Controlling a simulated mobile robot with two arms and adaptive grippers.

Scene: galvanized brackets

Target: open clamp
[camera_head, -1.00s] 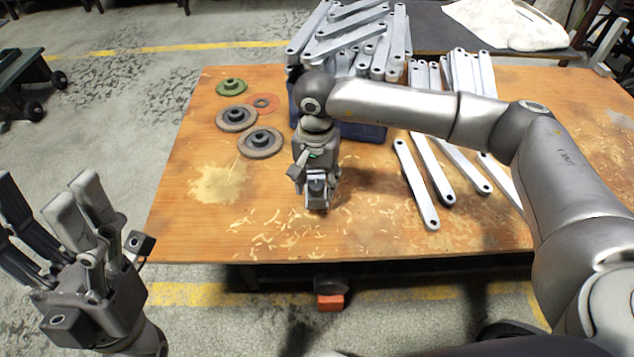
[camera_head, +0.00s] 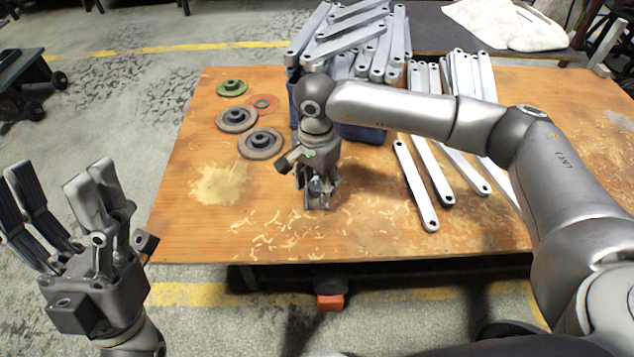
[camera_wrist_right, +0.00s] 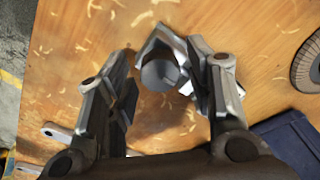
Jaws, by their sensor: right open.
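A small grey metal piece (camera_wrist_right: 160,72), which looks like the clamp, stands on the wooden table under my right gripper. In the head view the clamp (camera_head: 317,188) is mostly hidden by the fingers. My right gripper (camera_head: 318,200) points down near the table's front edge. In the right wrist view its fingers (camera_wrist_right: 165,55) are apart, one on each side of the clamp; the right finger is very close to it, and I cannot tell if they touch. My left gripper (camera_head: 56,172) is raised left of the table, open and empty.
A blue bin (camera_head: 362,133) heaped with galvanized brackets (camera_head: 345,35) stands just behind my right gripper. Loose brackets (camera_head: 416,185) lie to its right. Discs (camera_head: 237,118) lie to the left. Wood shavings litter the front. An orange block (camera_head: 330,302) shows below the table edge.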

